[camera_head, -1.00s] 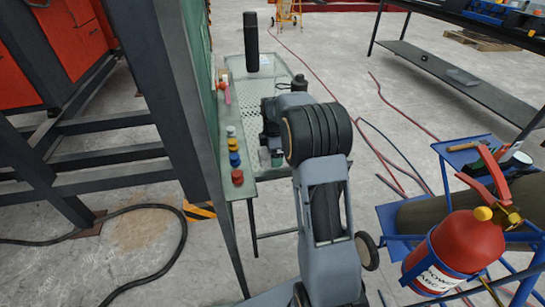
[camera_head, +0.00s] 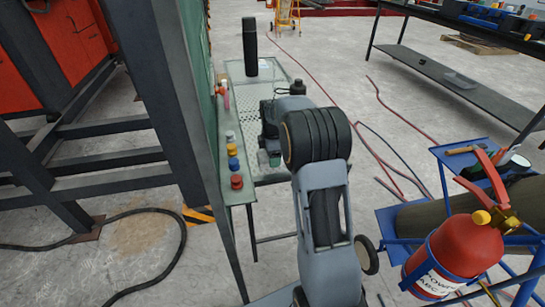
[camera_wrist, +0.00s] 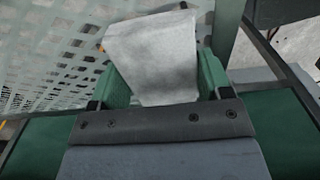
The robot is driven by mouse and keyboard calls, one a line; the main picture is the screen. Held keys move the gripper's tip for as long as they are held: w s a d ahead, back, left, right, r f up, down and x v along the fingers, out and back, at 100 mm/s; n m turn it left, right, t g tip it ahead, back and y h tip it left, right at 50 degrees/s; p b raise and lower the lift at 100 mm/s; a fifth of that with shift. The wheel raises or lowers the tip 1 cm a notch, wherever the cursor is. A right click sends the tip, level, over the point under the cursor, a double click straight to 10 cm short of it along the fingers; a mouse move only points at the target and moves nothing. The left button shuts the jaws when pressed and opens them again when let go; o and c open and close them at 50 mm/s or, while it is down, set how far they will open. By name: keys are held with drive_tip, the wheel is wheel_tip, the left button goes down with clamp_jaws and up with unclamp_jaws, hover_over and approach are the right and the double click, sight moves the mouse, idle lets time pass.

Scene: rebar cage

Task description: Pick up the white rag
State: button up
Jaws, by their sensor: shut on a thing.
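A white rag (camera_wrist: 152,60) hangs between the two green fingers of my gripper (camera_wrist: 157,78) in the wrist view. My gripper is shut on it, and the rag covers the gap between the fingertips. Behind the rag lies the perforated surface of the small table; I cannot tell how far the rag is from it. In the head view my own arm hides most of the gripper and I do not make out the rag there.
The perforated table (camera_head: 240,70) bears a tall black flask (camera_head: 250,45) and a dark bottle (camera_head: 298,86). Several coloured caps (camera_head: 234,163) line its left strip, beside a dark post (camera_head: 165,90). A red fire extinguisher (camera_head: 462,245) stands at right, near a blue cart (camera_head: 455,152).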

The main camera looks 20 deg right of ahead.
wheel_tip(320, 180, up, 2)
drive_tip(key=shift+r+p, duration=0.25)
drive_tip(key=shift+p, duration=0.1)
drive_tip(key=s+a+r+p, duration=0.3)
drive_tip(key=s+r, duration=0.6)
drive_tip(key=s, duration=0.4)
drive_tip(key=shift+s+a+r, duration=0.15)
drive_tip(key=shift+a+r, duration=0.25)
drive_tip(key=shift+a, duration=0.25)
drive_tip(key=o, duration=0.4)
drive_tip(key=shift+c, duration=1.2)
drive_tip(key=shift+f, duration=0.15)
